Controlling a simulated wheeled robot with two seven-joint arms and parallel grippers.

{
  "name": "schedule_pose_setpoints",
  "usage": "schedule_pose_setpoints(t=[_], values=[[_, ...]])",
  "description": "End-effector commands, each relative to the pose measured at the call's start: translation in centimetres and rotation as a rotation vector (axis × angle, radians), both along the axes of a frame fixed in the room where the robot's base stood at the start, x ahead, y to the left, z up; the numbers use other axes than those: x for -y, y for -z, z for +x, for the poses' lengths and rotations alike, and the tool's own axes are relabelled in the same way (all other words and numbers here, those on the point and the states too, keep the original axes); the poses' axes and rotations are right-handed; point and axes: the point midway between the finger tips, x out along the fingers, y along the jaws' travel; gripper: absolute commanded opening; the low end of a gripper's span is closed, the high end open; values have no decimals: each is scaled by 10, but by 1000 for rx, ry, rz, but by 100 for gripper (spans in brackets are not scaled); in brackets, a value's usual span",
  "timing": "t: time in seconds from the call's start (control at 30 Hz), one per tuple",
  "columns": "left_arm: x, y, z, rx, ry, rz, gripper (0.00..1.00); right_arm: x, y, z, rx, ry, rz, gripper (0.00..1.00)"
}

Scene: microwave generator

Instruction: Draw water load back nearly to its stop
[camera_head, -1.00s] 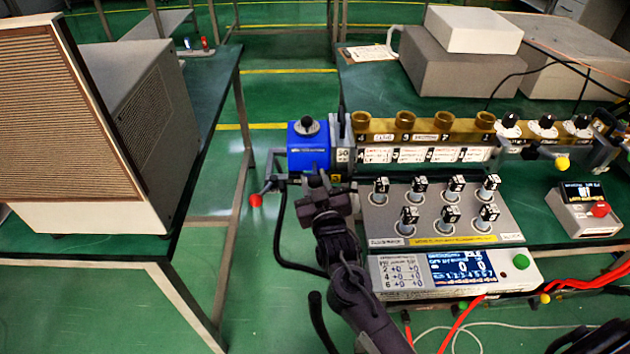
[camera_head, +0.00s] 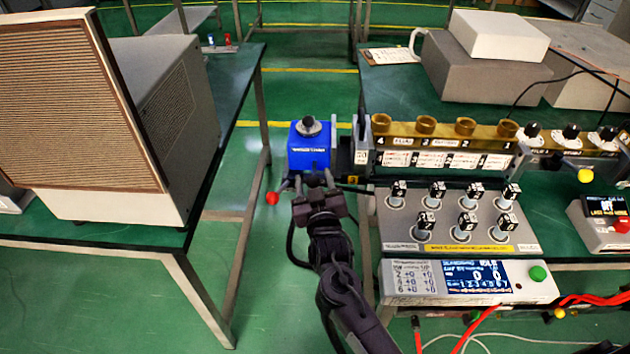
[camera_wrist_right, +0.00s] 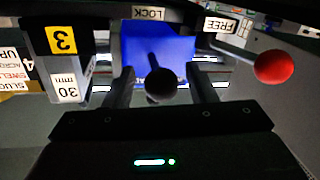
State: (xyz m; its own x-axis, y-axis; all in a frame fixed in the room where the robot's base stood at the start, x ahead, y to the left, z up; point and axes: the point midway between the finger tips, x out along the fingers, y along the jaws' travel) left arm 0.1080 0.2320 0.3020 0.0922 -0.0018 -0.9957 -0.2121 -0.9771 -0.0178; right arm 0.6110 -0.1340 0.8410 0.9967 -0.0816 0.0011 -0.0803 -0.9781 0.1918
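The water load is a blue box (camera_head: 309,152) with a black knob on top, at the left end of the brass waveguide (camera_head: 396,131). A dark gap shows between box and waveguide end. My right gripper (camera_head: 318,190) is at the box's near side. In the right wrist view, my right gripper (camera_wrist_right: 163,86) has its fingers apart, on either side of a dark round knob (camera_wrist_right: 160,84) in front of the blue box (camera_wrist_right: 157,50); gaps show beside the knob. A red ball lever (camera_wrist_right: 273,67) is by the FREE label (camera_wrist_right: 219,25). My left gripper is not in view.
A LOCK label (camera_wrist_right: 150,13), a yellow 3 plate (camera_wrist_right: 62,40) and a 30 mm plate (camera_wrist_right: 67,87) show in the wrist view. A knob panel (camera_head: 455,222) and display unit (camera_head: 470,282) stand right of my arm.

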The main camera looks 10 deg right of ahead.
Motion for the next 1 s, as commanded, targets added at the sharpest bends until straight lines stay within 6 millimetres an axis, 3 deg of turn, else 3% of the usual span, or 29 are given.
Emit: schedule_pose_setpoints(t=[0.27,0.7,1.0], values=[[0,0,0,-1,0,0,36,0,1,-4,-2,1,0,51],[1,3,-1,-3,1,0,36,-6,2,-69,-2,0,-1,51],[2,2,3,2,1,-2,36,-7,0,-78,-1,0,0,51]])
